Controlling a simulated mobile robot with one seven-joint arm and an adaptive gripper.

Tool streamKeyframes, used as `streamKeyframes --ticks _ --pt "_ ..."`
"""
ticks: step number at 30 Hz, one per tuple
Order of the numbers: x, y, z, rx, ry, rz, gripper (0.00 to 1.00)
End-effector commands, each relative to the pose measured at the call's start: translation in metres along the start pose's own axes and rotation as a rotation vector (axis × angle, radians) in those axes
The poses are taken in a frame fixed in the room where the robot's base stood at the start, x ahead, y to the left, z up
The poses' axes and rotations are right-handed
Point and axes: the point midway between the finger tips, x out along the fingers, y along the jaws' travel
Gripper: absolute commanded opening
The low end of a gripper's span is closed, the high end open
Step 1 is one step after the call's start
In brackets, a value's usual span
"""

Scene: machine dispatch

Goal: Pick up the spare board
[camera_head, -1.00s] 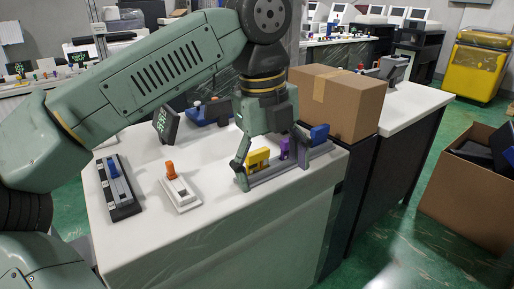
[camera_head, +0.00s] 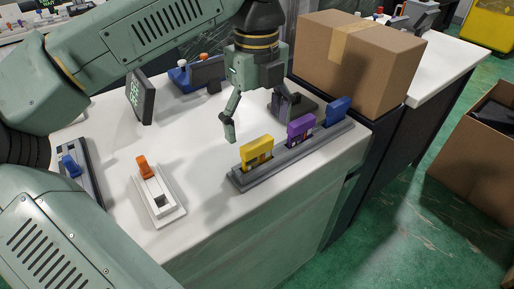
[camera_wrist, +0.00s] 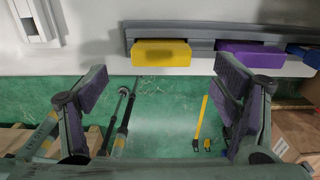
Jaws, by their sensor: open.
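A grey rack (camera_head: 240,181) near the table's front edge holds three upright boards: yellow (camera_head: 256,153), purple (camera_head: 300,131) and blue (camera_head: 337,111). Nothing visible marks one as the spare. My gripper (camera_head: 262,120) is open and empty, behind and above the rack. In the wrist view, my gripper (camera_wrist: 162,88) has its fingers spread wide. The yellow board (camera_wrist: 160,53) lies between them in the picture, apart from both. The purple board (camera_wrist: 250,55) is near the right finger, and the blue board (camera_wrist: 304,54) is partly cut off at the edge.
A white switch unit (camera_head: 163,204) with an orange lever and a dark unit with a blue lever (camera_head: 72,166) stand left. A small display (camera_head: 140,98) and a blue device (camera_head: 184,78) stand behind. A cardboard box (camera_head: 360,65) is close right of the rack.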

Motion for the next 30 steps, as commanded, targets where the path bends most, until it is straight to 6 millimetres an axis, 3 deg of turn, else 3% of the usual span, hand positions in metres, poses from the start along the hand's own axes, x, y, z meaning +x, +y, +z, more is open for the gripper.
streamKeyframes --ticks 7,16,24,30 --pt "0.02 0.0 -0.001 0.002 0.002 0.0 0.82" --pt "0.06 0.0 -0.001 0.001 0.002 -0.001 0.82" --pt "0.063 0.0 -0.001 -0.001 0.0 -0.002 0.81" --pt "0.063 0.0 -0.001 -0.001 0.0 -0.002 0.68"
